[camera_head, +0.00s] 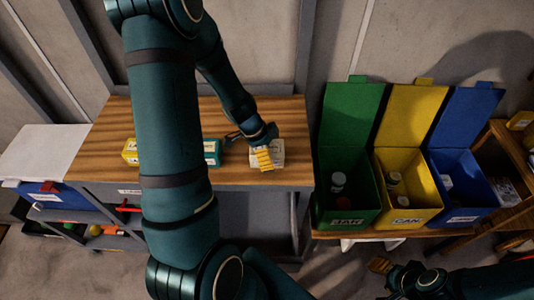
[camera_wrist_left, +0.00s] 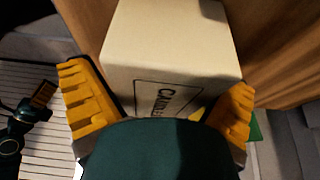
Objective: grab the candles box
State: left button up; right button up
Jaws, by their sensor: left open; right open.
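The candles box (camera_head: 278,156) is a pale cream carton near the right end of the wooden tabletop. In the left wrist view the candles box (camera_wrist_left: 170,45) fills the space between the fingers, and its printed label is partly hidden by my own gripper body. My left gripper (camera_head: 264,157) is at the box and open, with its yellow fingers (camera_wrist_left: 160,105) on either side. I cannot tell whether either finger touches it. My right gripper (camera_head: 390,272) is open and empty at the lower right, away from the table.
A yellow box (camera_head: 130,151) and a teal box (camera_head: 212,152) stand on the wooden tabletop (camera_head: 110,125), partly behind my left arm. Green (camera_head: 345,218), yellow (camera_head: 408,214) and blue (camera_head: 464,208) open bins holding items stand to the right. A white-topped blue unit (camera_head: 45,150) stands left.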

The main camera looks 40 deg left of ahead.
pick_arm(q)
jog(key=c, duration=1.2)
